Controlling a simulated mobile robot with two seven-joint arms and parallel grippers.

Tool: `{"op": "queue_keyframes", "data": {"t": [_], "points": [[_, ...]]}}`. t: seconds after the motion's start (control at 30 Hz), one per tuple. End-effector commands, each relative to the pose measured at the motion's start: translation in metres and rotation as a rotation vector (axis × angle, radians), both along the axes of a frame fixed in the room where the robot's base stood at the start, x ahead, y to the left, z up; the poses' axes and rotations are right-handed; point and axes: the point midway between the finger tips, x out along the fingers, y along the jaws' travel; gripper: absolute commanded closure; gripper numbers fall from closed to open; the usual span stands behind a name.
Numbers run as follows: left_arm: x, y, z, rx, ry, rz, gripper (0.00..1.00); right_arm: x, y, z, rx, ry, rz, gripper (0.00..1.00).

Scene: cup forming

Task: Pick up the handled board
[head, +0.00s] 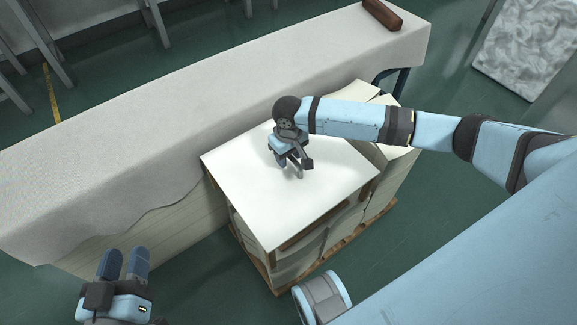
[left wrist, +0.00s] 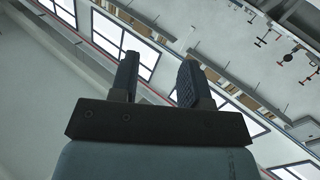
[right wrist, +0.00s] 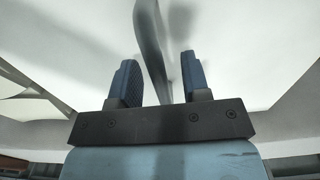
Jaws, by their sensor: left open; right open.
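A flat white board (head: 325,205) lies on top of a pallet stack in the head view. My right gripper (head: 293,165) is over its upper middle, pointing down. In the right wrist view the right gripper (right wrist: 160,65) is open, and a curved grey handle (right wrist: 152,45) runs up between its two fingers, with no clear contact. The white surface fills the background there. In the head view the gripper partly hides the handle. My left gripper (head: 125,256) is open and empty at the lower left, away from the board, and also shows in the left wrist view (left wrist: 160,65).
A long table with a pale cloth (head: 150,135) runs behind the stack. A brown block (head: 382,14) lies at its far right end. A wooden pallet (head: 335,246) is under the stack. Another paper stack (head: 390,165) stands close at right.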

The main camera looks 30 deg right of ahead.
Motion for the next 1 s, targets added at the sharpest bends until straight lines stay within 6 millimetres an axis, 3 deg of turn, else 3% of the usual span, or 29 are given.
{"op": "queue_keyframes", "data": {"t": [0.17, 0.3, 0.37, 0.77, 0.9, 1.0], "points": [[0.0, 0.0, 0.001, 0.0, 0.0, 0.0, 0.57, 0.0, 0.0, 0.001, 0.0, 0.0, 0.0, 0.57], [0.0, 0.0, 0.0, 0.0, 0.001, 0.0, 0.57, 0.0, 0.0, 0.001, 0.0, 0.0, 0.0, 0.89], [0.0, 0.0, 0.0, 0.0, 0.001, 0.0, 0.57, 0.0, 0.0, 0.001, 0.0, 0.0, 0.0, 1.0], [0.0, 0.0, 0.002, 0.003, 0.003, 0.0, 0.57, 0.001, 0.0, 0.006, 0.0, -0.002, -0.001, 1.0], [0.001, 0.003, 0.002, 0.027, 0.029, 0.005, 0.57, 0.001, 0.0, 0.026, 0.002, -0.004, -0.001, 1.0], [-0.006, 0.013, -0.026, 0.08, 0.131, 0.027, 0.57, 0.001, 0.0, 0.049, 0.001, -0.004, -0.001, 1.0]]}}
